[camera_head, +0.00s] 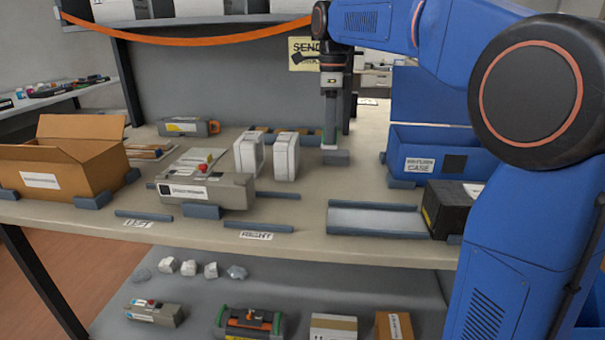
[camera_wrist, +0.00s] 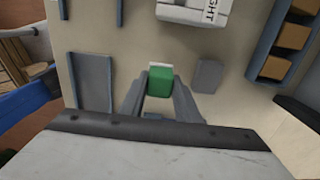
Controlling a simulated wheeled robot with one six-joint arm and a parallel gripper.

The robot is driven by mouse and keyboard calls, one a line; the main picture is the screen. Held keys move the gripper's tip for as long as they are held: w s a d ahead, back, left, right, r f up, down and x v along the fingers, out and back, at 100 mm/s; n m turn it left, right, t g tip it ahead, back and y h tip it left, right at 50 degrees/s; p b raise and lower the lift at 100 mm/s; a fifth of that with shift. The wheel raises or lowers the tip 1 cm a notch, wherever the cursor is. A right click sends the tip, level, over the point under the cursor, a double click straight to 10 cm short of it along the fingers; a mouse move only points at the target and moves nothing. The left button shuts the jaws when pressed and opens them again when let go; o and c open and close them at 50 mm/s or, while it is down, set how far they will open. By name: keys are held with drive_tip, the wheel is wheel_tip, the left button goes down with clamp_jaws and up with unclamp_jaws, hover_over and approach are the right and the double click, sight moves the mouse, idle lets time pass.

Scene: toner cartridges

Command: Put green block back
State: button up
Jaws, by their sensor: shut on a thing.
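A green block (camera_wrist: 160,82) with a pale top edge sits between the two fingers of my gripper (camera_wrist: 160,95) in the wrist view. My gripper is shut on it. In the head view, my gripper (camera_head: 330,132) points down over the back middle of the table, and only a sliver of green shows there. A small grey block (camera_head: 336,157) stands on the table just below and in front of the gripper. In the wrist view that grey block (camera_wrist: 208,76) is to the right of the green block, apart from it. I cannot tell whether the green block touches the table.
Two white upright units (camera_head: 285,156) and a grey toner cartridge (camera_head: 205,190) stand left of my gripper. A blue bin (camera_head: 440,150) and a black box (camera_head: 447,208) are on the right. A brown carton (camera_head: 60,165) is far left. A shallow grey tray (camera_head: 375,219) is empty at the front.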

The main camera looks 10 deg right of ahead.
sight(325, 146)
drive_tip(key=f, duration=0.3)
drive_tip(key=a+f, duration=0.1)
drive_tip(key=f, duration=0.1)
drive_tip(key=shift+w, duration=0.3)
drive_tip(key=shift+d+f, duration=0.1)
drive_tip(key=shift+f, duration=2.45)
drive_tip(key=shift+f, duration=0.15)
drive_tip(key=o, duration=0.9)
drive_tip(key=shift+o, duration=0.2)
wheel_tip(325, 146, up, 12)
drive_tip(key=shift+r, duration=0.15)
drive_tip(key=shift+s, duration=0.1)
